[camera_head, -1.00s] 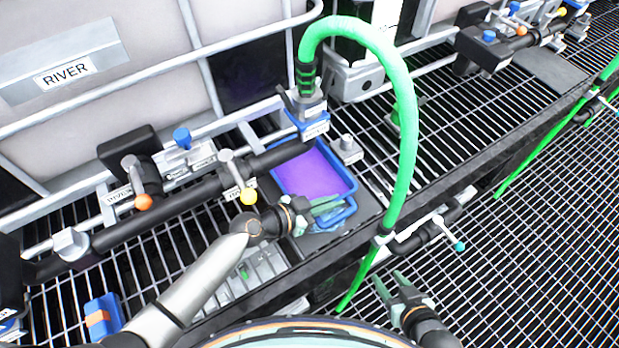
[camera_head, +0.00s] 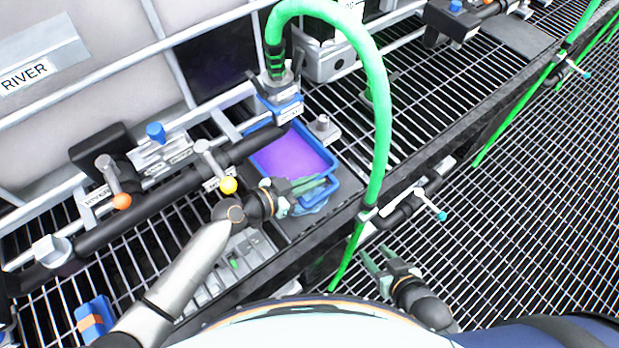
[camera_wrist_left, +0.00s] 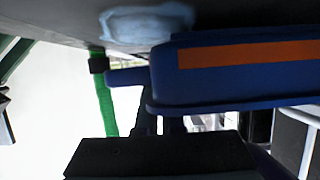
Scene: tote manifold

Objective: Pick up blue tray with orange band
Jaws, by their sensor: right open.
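A blue tray (camera_head: 331,158) filled with purple stands on a dark plate on the grating, with a blue handle (camera_head: 327,193) at its near side. The left wrist view shows a blue tray wall (camera_wrist_left: 230,85) with an orange band (camera_wrist_left: 245,52) close up. My left gripper (camera_head: 300,187) is at the tray's near side, its greenish fingers overlapping the handle. Whether they are closed on it is unclear. My right gripper (camera_head: 378,262) is open and empty, in front of the platform, away from the tray.
A green hose (camera_head: 378,110) arches right of the tray. A black pipe (camera_head: 170,200) with orange and yellow valve knobs runs along its left. A smaller blue item with an orange band (camera_head: 94,320) lies lower left. A pale blue patch (camera_head: 309,206) is beneath the handle.

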